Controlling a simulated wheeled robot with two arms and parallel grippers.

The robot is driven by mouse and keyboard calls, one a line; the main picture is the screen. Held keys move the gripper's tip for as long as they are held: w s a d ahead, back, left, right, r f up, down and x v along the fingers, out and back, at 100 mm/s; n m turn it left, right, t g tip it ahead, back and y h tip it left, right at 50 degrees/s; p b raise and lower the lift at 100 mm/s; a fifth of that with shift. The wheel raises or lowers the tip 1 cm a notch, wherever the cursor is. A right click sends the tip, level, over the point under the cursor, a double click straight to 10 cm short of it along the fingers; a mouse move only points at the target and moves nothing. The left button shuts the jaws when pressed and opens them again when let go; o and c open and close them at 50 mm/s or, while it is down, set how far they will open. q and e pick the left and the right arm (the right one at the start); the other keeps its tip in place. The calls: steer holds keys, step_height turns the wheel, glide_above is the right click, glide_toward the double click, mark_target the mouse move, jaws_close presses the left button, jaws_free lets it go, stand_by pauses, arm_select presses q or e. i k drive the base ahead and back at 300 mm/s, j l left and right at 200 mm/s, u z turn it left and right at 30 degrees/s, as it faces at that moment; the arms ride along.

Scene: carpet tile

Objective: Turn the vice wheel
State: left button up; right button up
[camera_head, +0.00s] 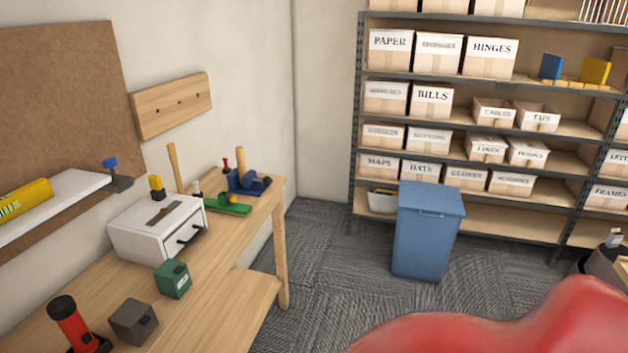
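A blue vice (243,182) sits at the far end of the wooden workbench (228,262), near its corner. A dark round part, which may be its wheel, shows at its right side. It is too small to make out clearly. A light wooden handle stands upright at the vice. Neither of my grippers is in view.
A green tool, a white drawer box (140,232), a green box (172,279), a grey block (133,321) and a red torch-like object (70,320) stand on the bench. A blue bin (427,235) stands before shelves. A red rounded shape (540,325) fills the lower right.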

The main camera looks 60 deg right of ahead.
mark_target(266, 182)
steer(key=z, duration=1.3)
